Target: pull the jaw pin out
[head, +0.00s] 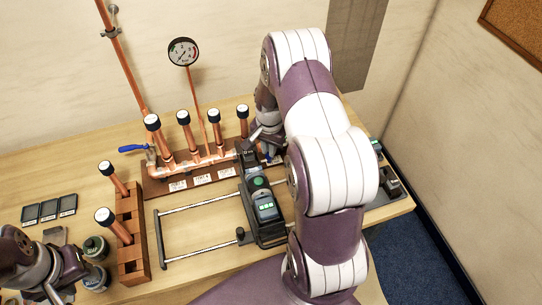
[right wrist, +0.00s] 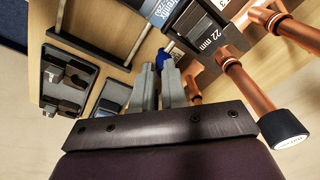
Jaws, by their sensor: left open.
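The press tool (head: 262,205) lies on the bench in the head view, dark with a green button and lit display. Its jaw end is by the copper manifold (head: 205,162) and partly hidden by my right arm. My right gripper (head: 262,135) is at that end, mostly hidden. In the right wrist view, its two fingers (right wrist: 160,68) are close together with a narrow gap, beside a small blue piece (right wrist: 166,57). I cannot tell whether this is the jaw pin or whether the fingers hold it. My left gripper (head: 68,278) is open at the lower left.
A wooden pipe rack (head: 130,225) and dark bottles (head: 95,248) stand near my left gripper. A steel-railed frame (head: 158,238) lies left of the tool. Upright capped pipes (head: 242,122) and a gauge (head: 183,52) rise from the manifold. A tray (head: 390,185) sits right of my arm.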

